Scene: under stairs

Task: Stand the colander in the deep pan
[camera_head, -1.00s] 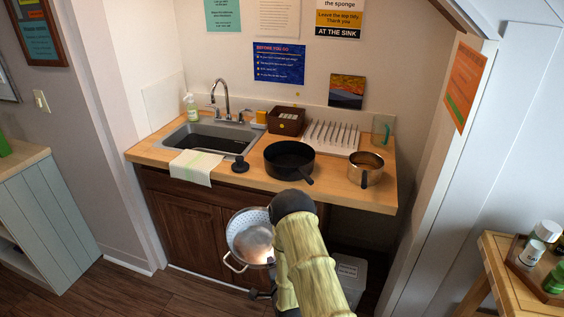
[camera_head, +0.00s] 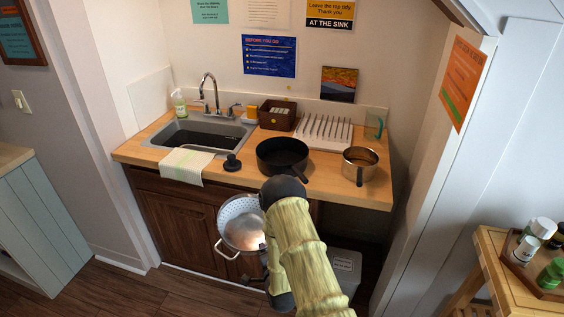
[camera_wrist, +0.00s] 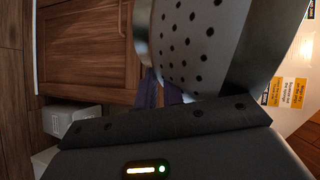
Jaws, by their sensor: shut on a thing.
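The metal colander (camera_head: 240,222) hangs in front of the sink cabinet, below the counter edge. It is tilted, its hollow facing up toward the head camera. My gripper (camera_wrist: 165,95) is shut on the colander; in the head view my arm hides most of the grip. The wrist view shows the colander's perforated wall (camera_wrist: 190,45) close up, beyond the fingers. A black deep pan (camera_head: 283,157) stands on the counter, handle toward the front right, above and beyond the colander. It looks empty. A smaller steel saucepan (camera_head: 360,167) with a dark handle stands to its right.
The wooden counter (camera_head: 322,186) holds a sink (camera_head: 203,136), a draped towel (camera_head: 184,166), a small black object (camera_head: 232,162), a brown box (camera_head: 277,115) and a white dish rack (camera_head: 320,132). A side table (camera_head: 480,250) with bottles stands at right. A grey bin is below the counter.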

